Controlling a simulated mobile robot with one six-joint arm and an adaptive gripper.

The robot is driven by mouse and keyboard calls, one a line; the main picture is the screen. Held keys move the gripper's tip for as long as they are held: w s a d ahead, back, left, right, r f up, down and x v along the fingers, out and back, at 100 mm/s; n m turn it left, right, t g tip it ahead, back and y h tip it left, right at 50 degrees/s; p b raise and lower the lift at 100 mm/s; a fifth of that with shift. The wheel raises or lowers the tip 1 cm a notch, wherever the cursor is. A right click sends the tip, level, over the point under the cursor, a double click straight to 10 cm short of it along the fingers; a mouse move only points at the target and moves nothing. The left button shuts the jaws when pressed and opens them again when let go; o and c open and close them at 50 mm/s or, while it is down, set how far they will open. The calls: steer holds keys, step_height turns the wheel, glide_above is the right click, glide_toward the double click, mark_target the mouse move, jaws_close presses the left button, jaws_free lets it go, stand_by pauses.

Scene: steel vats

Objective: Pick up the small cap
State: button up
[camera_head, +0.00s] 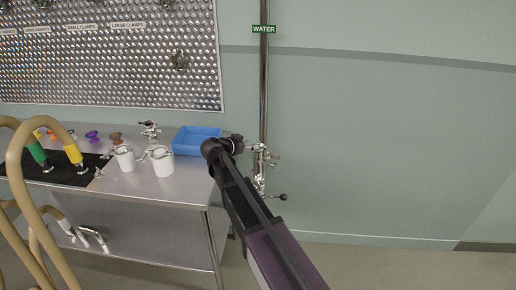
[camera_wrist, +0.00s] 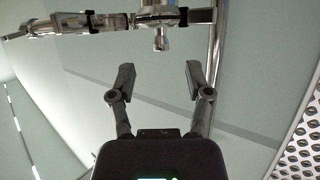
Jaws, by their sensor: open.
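My gripper (camera_wrist: 160,72) is open and empty in the wrist view, its two fingers apart and pointing toward a steel pipe fitting (camera_wrist: 160,14). A short, narrow metal piece (camera_wrist: 160,40) sticks out from the middle of this fitting, in line with the gap between the fingers and apart from them. I cannot tell whether this piece is the small cap. In the head view the end of my arm is beside the valve assembly (camera_head: 262,165) on the vertical pipe. My fingers are hard to make out there. No small cap can be told for sure in either view.
A steel table (camera_head: 185,187) stands left of my arm, with a blue bin (camera_head: 195,140), white containers (camera_head: 162,161) and several coloured fittings on it. A vertical pipe (camera_head: 263,85) with a WATER sign (camera_head: 264,29) runs along the wall. The wall on the right is clear.

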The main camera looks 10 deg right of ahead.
mark_target(257, 143)
steer(key=shift+b+x, duration=0.95)
steer(key=shift+x, duration=1.65)
steer(key=shift+w, duration=0.1)
steer(key=shift+c, duration=0.3)
jaws_close()
